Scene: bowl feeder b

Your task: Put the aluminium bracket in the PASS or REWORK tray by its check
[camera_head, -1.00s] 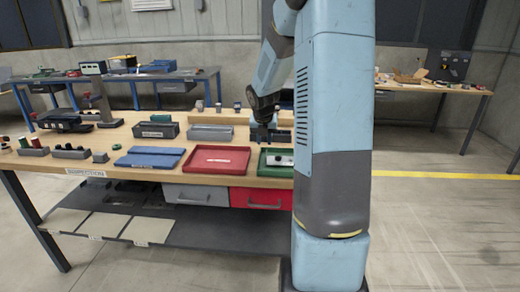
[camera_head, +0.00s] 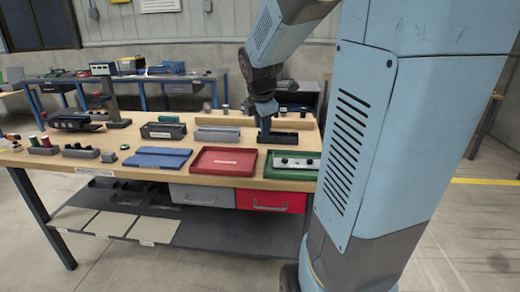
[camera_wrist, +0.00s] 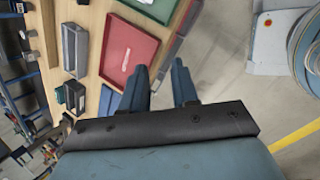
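A silvery piece with two dark round spots, which looks like the aluminium bracket (camera_head: 296,163), lies in the green tray (camera_head: 292,175) at the table's front right. The red tray (camera_head: 200,163) is left of it and holds only a pale label. My gripper (camera_head: 265,131) points down behind the green tray in the head view, apart from the bracket. In the wrist view its two blue fingers (camera_wrist: 162,82) stand apart with nothing between them. The wrist view shows the red tray (camera_wrist: 112,45) and part of the green tray (camera_wrist: 164,13) at the top. Tray lettering is unreadable.
A blue flat mat (camera_head: 150,158) lies left of the red tray. Behind stand a grey bin (camera_head: 217,134), a dark green-grey bin (camera_head: 163,131) and a dark tray (camera_head: 288,138). A stand (camera_head: 112,105) rises at the left. The floor at right is clear.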

